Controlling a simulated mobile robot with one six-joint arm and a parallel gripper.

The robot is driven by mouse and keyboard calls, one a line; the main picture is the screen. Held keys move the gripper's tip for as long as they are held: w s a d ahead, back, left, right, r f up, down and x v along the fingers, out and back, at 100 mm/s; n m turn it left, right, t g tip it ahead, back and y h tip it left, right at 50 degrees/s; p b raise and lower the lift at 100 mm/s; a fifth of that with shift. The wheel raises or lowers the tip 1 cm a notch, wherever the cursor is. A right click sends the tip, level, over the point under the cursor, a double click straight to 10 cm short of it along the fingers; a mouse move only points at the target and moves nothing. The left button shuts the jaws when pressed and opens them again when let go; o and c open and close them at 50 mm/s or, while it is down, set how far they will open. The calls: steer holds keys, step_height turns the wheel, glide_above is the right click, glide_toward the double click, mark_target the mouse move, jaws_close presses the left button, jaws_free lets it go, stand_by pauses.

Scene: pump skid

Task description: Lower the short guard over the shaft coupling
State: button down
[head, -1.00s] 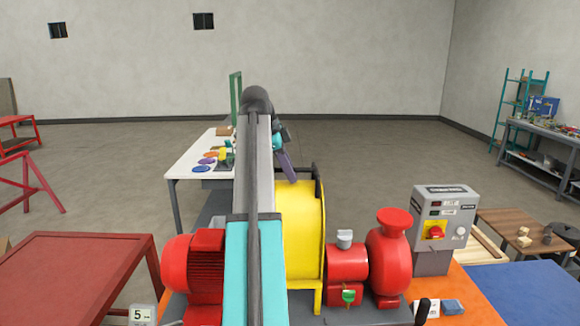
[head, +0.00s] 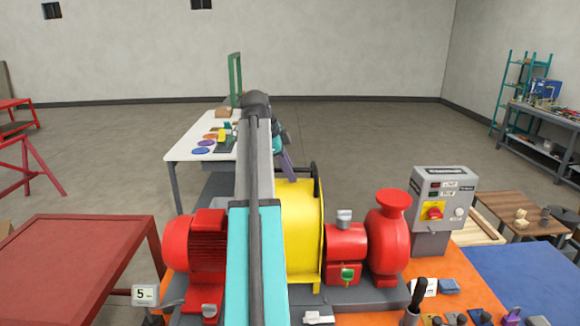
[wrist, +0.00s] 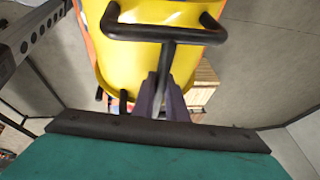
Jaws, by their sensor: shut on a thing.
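The yellow short guard (head: 304,235) stands between the red motor (head: 193,245) and the red pump (head: 388,240) in the head view. It looks upright, with its right foot close to the grey skid base (head: 360,296); whether it touches cannot be told. My gripper (head: 287,163) is at the guard's top, partly behind my arm. In the wrist view my gripper (wrist: 162,98) has its purple fingers shut on the guard's black handle (wrist: 165,32), with the yellow guard (wrist: 150,70) beyond. The shaft coupling is hidden by the guard and my arm.
A grey control box (head: 440,195) stands right of the pump. Several tools lie on the orange surface (head: 392,312) at front right. A red table (head: 80,255) is at left, and a white table (head: 190,145) stands behind the skid.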

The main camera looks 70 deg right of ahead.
step_height(320, 180, down, 11)
steer(key=b, duration=0.5)
steer(key=shift+r, duration=0.15)
stand_by(0.7)
steer(key=shift+f, duration=0.45)
stand_by(1.0)
steer(key=c, duration=1.7)
jaws_free()
steer(key=shift+a, duration=0.1)
steer(key=shift+f, duration=0.1)
steer(key=shift+b, duration=0.35)
steer(key=b+v, duration=0.4)
steer(key=v, duration=0.8)
steer(key=shift+v, duration=0.95)
